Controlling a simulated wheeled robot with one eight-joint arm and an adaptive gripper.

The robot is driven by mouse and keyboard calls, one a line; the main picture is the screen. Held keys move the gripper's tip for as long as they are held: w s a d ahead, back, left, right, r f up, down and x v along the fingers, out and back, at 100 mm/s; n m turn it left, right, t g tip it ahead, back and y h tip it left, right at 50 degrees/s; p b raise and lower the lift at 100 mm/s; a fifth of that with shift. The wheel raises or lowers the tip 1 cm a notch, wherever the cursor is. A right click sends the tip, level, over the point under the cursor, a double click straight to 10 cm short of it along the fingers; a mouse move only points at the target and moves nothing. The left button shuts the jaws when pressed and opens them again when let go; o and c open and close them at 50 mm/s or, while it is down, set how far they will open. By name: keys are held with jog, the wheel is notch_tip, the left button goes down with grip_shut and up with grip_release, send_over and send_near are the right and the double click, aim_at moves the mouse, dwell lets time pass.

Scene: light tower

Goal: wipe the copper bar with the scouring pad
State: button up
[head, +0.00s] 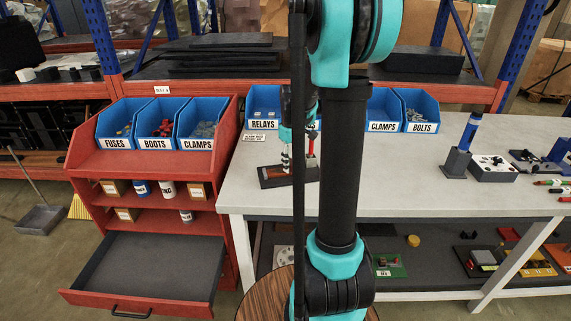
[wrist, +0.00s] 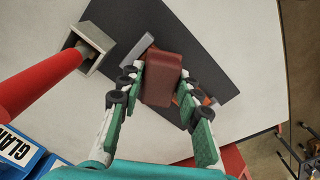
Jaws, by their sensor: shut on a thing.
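My gripper (wrist: 161,82) is shut on the scouring pad (wrist: 164,74), a reddish-brown block, in the wrist view. The pad is over the copper bar (wrist: 204,98), which shows only in small part beside it, between grey holders (wrist: 134,50) on a dark board (wrist: 110,18). The pad hides most of the bar, and I cannot tell whether they touch. In the head view my gripper (head: 286,158) is low over the dark board (head: 270,183) on the bench, partly behind my arm; pad and bar are too small to make out there.
A red upright handle (wrist: 35,88) stands in a grey socket (wrist: 90,47) close to my gripper. Blue bins (head: 384,112) line the bench's back. A blue-topped tool in a holder (head: 457,163) stands right. The bench top (head: 400,180) between is clear. A red drawer (head: 150,270) is open left.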

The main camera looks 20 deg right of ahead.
aim_at(271, 171)
jog(key=shift+w+a+r, duration=0.1)
jog(key=shift+w+a, duration=0.05)
jog(key=shift+a, duration=0.7)
jog(key=shift+w+a+r, duration=0.1)
jog(key=shift+w+a, duration=0.05)
jog(key=shift+a, duration=0.7)
jog(key=shift+w+a+f, duration=0.1)
jog(key=shift+w+a, duration=0.05)
jog(key=shift+a, duration=0.8)
jog(key=shift+w+a+f, duration=0.1)
jog(key=shift+a, duration=0.85)
jog(key=shift+w+a+r, duration=0.1)
jog(key=shift+w+a, duration=0.05)
jog(key=shift+a, duration=0.75)
jog(key=shift+w+a+r, duration=0.1)
jog(key=shift+a, duration=0.8)
jog(key=shift+d, duration=0.1)
jog(key=shift+r, duration=2.95)
jog(key=shift+r, duration=0.1)
jog(key=shift+r, duration=1.4)
